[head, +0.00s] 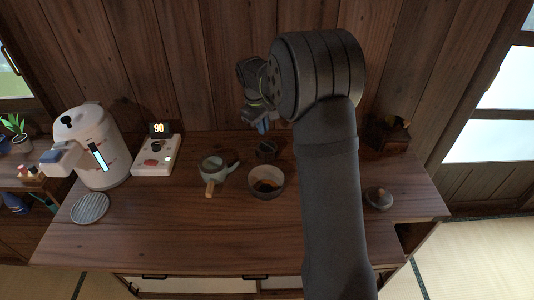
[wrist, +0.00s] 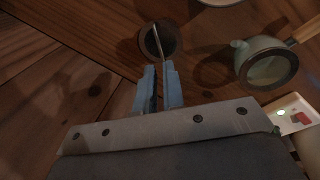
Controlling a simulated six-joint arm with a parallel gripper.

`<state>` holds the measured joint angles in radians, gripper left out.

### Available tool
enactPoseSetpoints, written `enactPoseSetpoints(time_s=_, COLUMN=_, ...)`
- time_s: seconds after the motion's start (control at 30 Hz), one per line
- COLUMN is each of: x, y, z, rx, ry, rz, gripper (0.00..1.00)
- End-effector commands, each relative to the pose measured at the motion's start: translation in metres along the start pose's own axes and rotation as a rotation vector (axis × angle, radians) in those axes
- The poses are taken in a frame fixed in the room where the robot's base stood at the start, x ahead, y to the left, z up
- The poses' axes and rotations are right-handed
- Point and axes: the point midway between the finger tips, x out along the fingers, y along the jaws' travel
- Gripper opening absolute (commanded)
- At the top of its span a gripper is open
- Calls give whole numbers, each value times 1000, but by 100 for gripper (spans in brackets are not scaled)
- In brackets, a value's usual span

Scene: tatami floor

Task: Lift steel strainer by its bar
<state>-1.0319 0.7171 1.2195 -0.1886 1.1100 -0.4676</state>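The steel strainer looks like a small dark round cup (head: 266,150) at the back middle of the counter. In the wrist view, the dark round strainer (wrist: 172,38) lies just beyond my fingertips, with a thin pale bar (wrist: 157,38) across it. My gripper (head: 262,127) hangs above and slightly behind the strainer in the head view. In the wrist view, its blue fingers (wrist: 158,68) are a narrow gap apart, with nothing clearly held between them. The bar lines up roughly with this gap; whether it touches a finger I cannot tell.
A grey-green teapot (head: 213,168) with a wooden handle stands left of the strainer, and a bowl (head: 266,190) with brown contents stands in front. A scale (head: 157,157), white kettle (head: 95,150) and round coaster (head: 90,208) are at left. A small lidded pot (head: 379,197) is at right.

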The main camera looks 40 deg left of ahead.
Motion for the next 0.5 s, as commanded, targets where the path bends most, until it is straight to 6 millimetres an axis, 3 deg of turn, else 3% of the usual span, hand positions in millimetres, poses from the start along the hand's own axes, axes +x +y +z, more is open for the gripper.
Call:
enactPoseSetpoints(time_s=0.13, x=25, y=0, z=0, rx=1, ry=-1, rz=-1, gripper=9)
enactPoseSetpoints(time_s=0.5, x=52, y=1, z=-4, rx=1, ry=-1, rz=-1, gripper=9)
